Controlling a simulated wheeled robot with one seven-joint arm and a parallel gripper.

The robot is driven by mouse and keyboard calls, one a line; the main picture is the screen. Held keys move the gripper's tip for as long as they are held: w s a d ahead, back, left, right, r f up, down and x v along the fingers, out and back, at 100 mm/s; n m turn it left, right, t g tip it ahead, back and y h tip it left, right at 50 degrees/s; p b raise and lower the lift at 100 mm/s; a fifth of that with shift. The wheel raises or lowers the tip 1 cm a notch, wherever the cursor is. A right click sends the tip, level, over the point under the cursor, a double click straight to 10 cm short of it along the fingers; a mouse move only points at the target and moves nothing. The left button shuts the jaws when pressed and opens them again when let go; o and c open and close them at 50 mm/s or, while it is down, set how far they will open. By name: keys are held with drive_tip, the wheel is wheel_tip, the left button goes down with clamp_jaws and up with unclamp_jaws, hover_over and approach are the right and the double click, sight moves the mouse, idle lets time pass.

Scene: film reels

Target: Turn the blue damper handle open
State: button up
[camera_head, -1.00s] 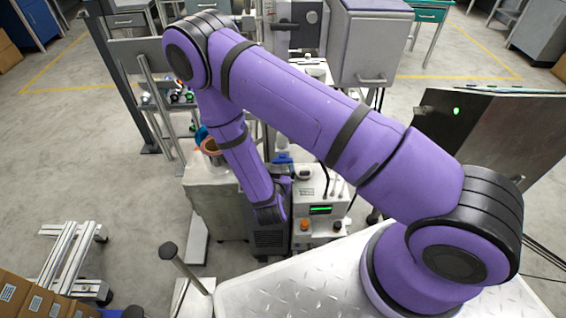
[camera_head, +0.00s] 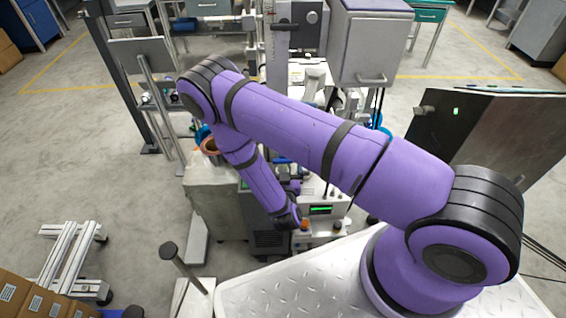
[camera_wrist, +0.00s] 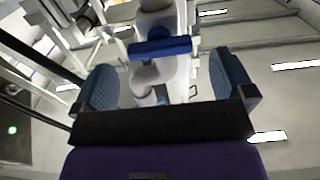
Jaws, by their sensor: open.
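The blue handle (camera_wrist: 160,47) is a short bar lying crosswise on a pale pipe-like body (camera_wrist: 155,75) in the wrist view. My gripper (camera_wrist: 165,78) is open, with one dark blue ridged finger on each side of the picture. The handle shows ahead of the fingers, near the middle of the gap, and nothing is held. I see no contact between fingers and handle. In the head view my purple arm covers much of the work area, and I cannot make out the handle or the fingertips clearly there.
A white control box (camera_head: 322,212) with a green display and buttons stands beside my wrist. A grey cabinet (camera_head: 368,50) is behind, and a dark panel (camera_head: 490,130) is at the right. A metal post frame (camera_head: 150,95) stands at the left. Open floor (camera_head: 60,150) lies left.

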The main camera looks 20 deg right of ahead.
sight(283, 163)
drive_tip(key=shift+x, duration=1.7)
drive_tip(key=c, duration=0.9)
drive_tip(key=shift+s+d+f+m, duration=0.1)
drive_tip(key=shift+f+m, duration=0.05)
drive_tip(key=shift+m, duration=4.35)
drive_tip(key=shift+s+d+f+m, duration=0.1)
drive_tip(key=shift+f+m, duration=0.05)
drive_tip(key=shift+m, duration=4.35)
drive_tip(key=shift+a, duration=0.1)
